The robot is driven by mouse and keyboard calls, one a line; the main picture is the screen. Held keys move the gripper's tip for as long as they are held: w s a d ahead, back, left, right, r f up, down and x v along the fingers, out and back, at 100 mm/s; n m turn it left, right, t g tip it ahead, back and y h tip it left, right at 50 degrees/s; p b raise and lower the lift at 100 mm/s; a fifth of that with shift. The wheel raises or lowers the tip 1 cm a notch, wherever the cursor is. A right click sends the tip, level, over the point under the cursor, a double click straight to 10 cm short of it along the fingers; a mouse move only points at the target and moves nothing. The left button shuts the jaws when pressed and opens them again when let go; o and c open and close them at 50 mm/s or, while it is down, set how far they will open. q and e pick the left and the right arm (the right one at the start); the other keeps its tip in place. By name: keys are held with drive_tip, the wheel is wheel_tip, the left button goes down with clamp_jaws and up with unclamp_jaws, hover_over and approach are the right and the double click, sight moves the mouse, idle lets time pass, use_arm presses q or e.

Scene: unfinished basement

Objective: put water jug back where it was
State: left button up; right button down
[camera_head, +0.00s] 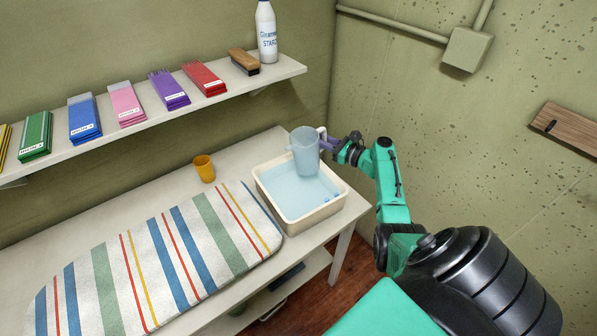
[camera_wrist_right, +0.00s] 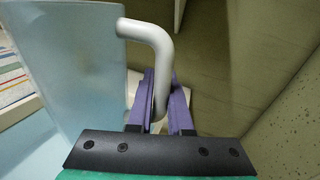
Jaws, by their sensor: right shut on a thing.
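The water jug (camera_head: 304,152) is pale blue and see-through, with a white handle. In the head view it is upright over the basin of water, at the basin's back part; I cannot tell whether its base touches the water. My right gripper (camera_head: 328,145) comes in from the right and is shut on the jug's handle. In the right wrist view the purple fingers (camera_wrist_right: 160,100) close around the lower part of the white handle (camera_wrist_right: 158,55), with the jug's wall (camera_wrist_right: 75,75) to the left. My left gripper is not in view.
The cream basin (camera_head: 300,217) stands at the table's right end. The wall shelf (camera_head: 150,118) holds folded cloths, a brush (camera_head: 244,61) and a starch bottle (camera_head: 266,32). Bare table (camera_head: 135,190) lies left of the cup.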

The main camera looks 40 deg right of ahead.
wheel_tip(320, 180, up, 3)
drive_tip(key=p, duration=0.2)
drive_tip(key=shift+p, duration=0.35)
